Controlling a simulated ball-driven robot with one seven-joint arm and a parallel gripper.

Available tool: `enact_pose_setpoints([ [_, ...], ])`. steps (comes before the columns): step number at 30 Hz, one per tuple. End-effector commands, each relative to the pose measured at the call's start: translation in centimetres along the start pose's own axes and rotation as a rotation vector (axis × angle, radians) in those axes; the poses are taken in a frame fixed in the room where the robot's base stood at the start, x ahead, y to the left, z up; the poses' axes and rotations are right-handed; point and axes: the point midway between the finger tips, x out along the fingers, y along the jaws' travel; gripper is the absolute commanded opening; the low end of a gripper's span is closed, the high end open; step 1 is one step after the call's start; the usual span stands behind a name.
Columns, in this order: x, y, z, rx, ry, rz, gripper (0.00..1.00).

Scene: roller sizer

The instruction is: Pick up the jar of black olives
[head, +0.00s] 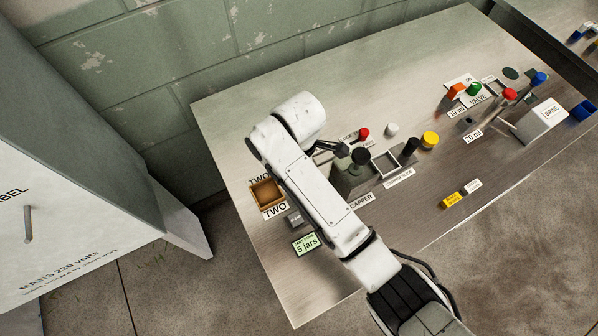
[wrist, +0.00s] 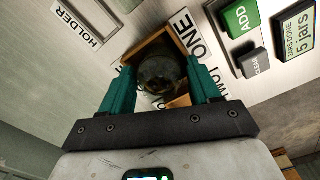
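My gripper (wrist: 162,78) shows in the wrist view, its two teal fingers on either side of a dark jar (wrist: 160,74). The jar is seen from above, with dark contents, and no label is readable. It stands in a small wooden box (wrist: 148,48) beside the sign ONE. The fingers look very close to the jar's sides, but I cannot tell whether they touch it.
A second wooden box (head: 253,193), marked TWO, stands left of my arm. A display (head: 306,243) reads 5 jars; a green ADD button (wrist: 241,16) is near it. The capper (head: 350,178) stands close right of my arm.

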Motion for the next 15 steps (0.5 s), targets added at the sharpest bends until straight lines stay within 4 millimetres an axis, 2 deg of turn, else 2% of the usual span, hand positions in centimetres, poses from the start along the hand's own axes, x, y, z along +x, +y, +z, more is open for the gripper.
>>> enact_pose_setpoints([
  [2, -0.01, 0.0, -0.01, 0.0, 0.0, 0.0, 0.54],
  [13, -0.03, 0.0, -0.01, 0.0, 0.0, 0.0, 0.18],
  [15, -0.06, 0.02, -0.01, 0.0, 0.0, 0.001, 0.17],
])
